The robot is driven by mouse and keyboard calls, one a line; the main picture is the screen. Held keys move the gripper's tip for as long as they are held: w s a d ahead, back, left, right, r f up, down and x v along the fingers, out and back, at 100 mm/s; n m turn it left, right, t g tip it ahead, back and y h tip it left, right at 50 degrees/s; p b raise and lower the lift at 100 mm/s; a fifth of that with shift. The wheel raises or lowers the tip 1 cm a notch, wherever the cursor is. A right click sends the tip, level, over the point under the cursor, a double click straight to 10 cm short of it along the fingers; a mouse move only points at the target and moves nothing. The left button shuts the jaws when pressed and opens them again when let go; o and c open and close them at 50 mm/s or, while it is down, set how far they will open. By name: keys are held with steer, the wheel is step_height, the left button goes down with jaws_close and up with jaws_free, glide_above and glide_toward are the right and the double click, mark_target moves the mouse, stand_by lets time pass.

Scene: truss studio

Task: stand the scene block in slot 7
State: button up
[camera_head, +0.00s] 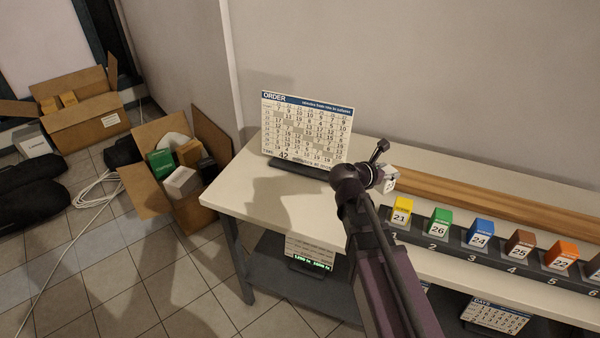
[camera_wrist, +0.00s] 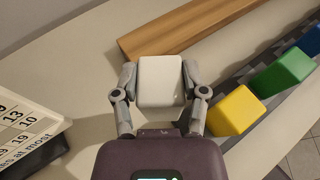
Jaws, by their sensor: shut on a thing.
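My gripper (camera_wrist: 159,78) is shut on a white block (camera_wrist: 160,90), with one finger on each side of it. In the head view the white block (camera_head: 391,181) shows beside my gripper, above the table near the left end of the slot rack (camera_head: 404,236); a dark mark on its face is too small to read. The rack's numbers 1 to 6 show. Yellow 21 (camera_head: 402,211), green 26 (camera_head: 440,222), blue 24 (camera_head: 480,234), brown 25 (camera_head: 520,244) and orange 22 (camera_head: 562,255) stand at slots 1 to 5. A brown block (camera_head: 593,267) is cut off at the right edge. Slot 7 is out of view.
A wooden beam (camera_head: 480,190) lies behind the rack. An ORDER board (camera_head: 305,130) stands on the table (camera_head: 240,180) left of my gripper. Boxes of clutter (camera_head: 150,190) and a white cable (camera_head: 75,220) are on the floor at left.

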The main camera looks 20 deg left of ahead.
steer(key=s+a+f+n+t+y+b, duration=0.1)
steer(key=s+a+n+y, duration=0.2)
steer(key=a, duration=0.8)
steer(key=s+a+f+n+t+y+b, duration=0.1)
steer(key=s+a+n+t+y, duration=0.1)
steer(key=s+a, duration=0.4)
steer(key=a+n+y, duration=0.1)
steer(key=a+y, duration=0.1)
steer(key=a, duration=0.3)
steer(key=shift+s+a+f+n+b, duration=0.25)
steer(key=shift+f+n+b, duration=0.05)
steer(key=shift+f, duration=0.1)
steer(key=w+a+f+b, duration=0.1)
steer(key=w+a, duration=0.7)
steer(key=w, duration=0.4)
steer(key=shift+w+f, duration=0.2)
steer(key=shift+w+a+f+b, duration=0.1)
steer(key=shift+w+f+b, duration=0.05)
steer(key=shift+f+b, duration=0.5)
steer(key=shift+w+a+f+b, duration=0.15)
steer(key=shift+w+f+b, duration=0.05)
steer(key=shift+f+b, duration=0.45)
steer(key=shift+w+a+f+b, duration=0.15)
steer(key=shift+f+b, duration=0.35)
steer(key=shift+b, duration=0.25)
